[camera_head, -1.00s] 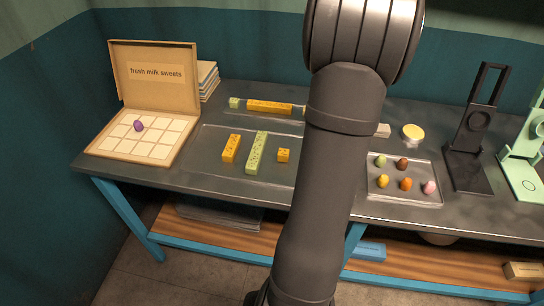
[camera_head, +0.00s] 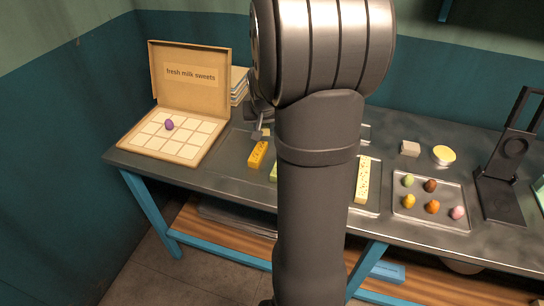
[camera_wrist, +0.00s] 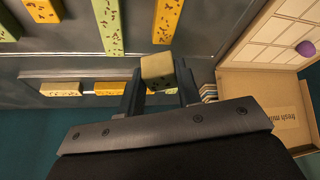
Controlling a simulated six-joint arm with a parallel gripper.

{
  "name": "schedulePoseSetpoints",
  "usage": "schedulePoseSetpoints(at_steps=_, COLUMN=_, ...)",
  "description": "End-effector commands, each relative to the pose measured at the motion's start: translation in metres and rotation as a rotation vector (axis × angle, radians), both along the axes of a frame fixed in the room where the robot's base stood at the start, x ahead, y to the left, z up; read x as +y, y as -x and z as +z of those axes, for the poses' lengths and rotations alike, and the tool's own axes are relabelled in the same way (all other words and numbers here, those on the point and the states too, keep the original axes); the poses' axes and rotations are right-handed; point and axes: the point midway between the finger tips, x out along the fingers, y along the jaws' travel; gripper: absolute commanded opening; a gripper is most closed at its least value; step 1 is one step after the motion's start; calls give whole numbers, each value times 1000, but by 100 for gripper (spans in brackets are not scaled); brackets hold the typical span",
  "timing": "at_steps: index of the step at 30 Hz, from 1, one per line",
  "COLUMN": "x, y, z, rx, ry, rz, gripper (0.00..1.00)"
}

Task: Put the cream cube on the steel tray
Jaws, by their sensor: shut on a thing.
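In the head view my gripper (camera_head: 261,122) shows only partly at the left edge of my arm, above the left part of the table. A shallow steel tray (camera_head: 232,160) lies under it, with an orange bar (camera_head: 258,155) on it and a green bar (camera_head: 273,173) mostly hidden by my arm. A cream speckled bar (camera_head: 362,180) lies right of my arm.
An open sweets box (camera_head: 190,150) with one purple sweet (camera_head: 169,124) stands at left.

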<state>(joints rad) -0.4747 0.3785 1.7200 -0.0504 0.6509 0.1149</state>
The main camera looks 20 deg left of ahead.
Motion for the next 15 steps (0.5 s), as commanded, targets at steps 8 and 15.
schedulePoseSetpoints(at_steps=8, x=63, y=6, z=-39, rx=3, ry=3, rz=7, gripper=9)
schedulePoseSetpoints(at_steps=15, x=100, y=7, z=-61, rx=2, ry=1, rz=2, gripper=9)
